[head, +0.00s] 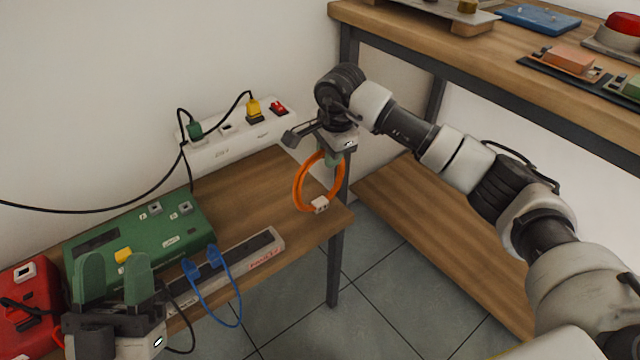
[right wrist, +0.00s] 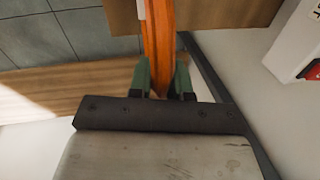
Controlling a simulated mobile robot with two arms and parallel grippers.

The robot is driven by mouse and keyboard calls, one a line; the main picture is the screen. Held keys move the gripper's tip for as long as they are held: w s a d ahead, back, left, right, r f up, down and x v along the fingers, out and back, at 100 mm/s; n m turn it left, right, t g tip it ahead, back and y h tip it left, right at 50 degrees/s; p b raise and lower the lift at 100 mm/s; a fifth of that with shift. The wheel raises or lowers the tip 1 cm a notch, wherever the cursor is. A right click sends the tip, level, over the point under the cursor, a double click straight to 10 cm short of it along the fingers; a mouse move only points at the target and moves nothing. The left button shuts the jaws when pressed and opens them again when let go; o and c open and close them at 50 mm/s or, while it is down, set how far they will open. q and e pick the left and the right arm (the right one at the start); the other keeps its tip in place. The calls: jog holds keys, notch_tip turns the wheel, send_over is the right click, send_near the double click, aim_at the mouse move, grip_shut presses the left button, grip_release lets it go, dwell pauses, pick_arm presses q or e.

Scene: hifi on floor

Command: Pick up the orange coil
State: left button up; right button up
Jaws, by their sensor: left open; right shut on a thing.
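The orange coil (head: 298,186) hangs from my right gripper (head: 333,156) at the right end of the low wooden bench. A small white tag or clip (head: 320,205) sits at the bottom of the coil. In the right wrist view the orange coil (right wrist: 158,40) passes between the green fingers of my right gripper (right wrist: 162,78), which are shut on it. My left gripper (head: 110,278) is open and empty at the lower left, in front of the green box.
A green box (head: 185,238), a grey strip with blue cables (head: 265,245) and a red box (head: 22,285) are on the low bench (head: 245,200). A white power strip (head: 228,145) with plugs stands behind. A higher wooden table (head: 490,55) holds several items at right.

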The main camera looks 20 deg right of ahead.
pick_arm(q)
jog(key=shift+w, duration=0.1)
pick_arm(e)
jog(key=shift+r, duration=0.15)
grip_shut()
jog(key=shift+r, duration=0.5)
jog(key=r, duration=0.1)
jog(key=r+p, duration=0.2)
jog(key=shift+s+d+r, duration=0.15)
jog(key=shift+d+r, duration=0.15)
pick_arm(q)
notch_tip(320, 180, down, 11)
jog(key=w+a+g+y+p, duration=0.1)
jog(key=g+y, duration=0.3)
jog(key=g, duration=0.6)
jog(key=shift+w+a+g+p, duration=0.25)
jog(key=shift+w+g+p, duration=0.05)
jog(key=shift+w+p, duration=0.3)
pick_arm(e)
jog(key=s+d+r, duration=0.6)
jog(key=s+d, duration=0.1)
jog(key=d, duration=0.1)
jog(key=shift+s+d, duration=0.15)
jog(key=shift+s, duration=0.05)
pick_arm(q)
jog(key=shift+f, duration=0.1)
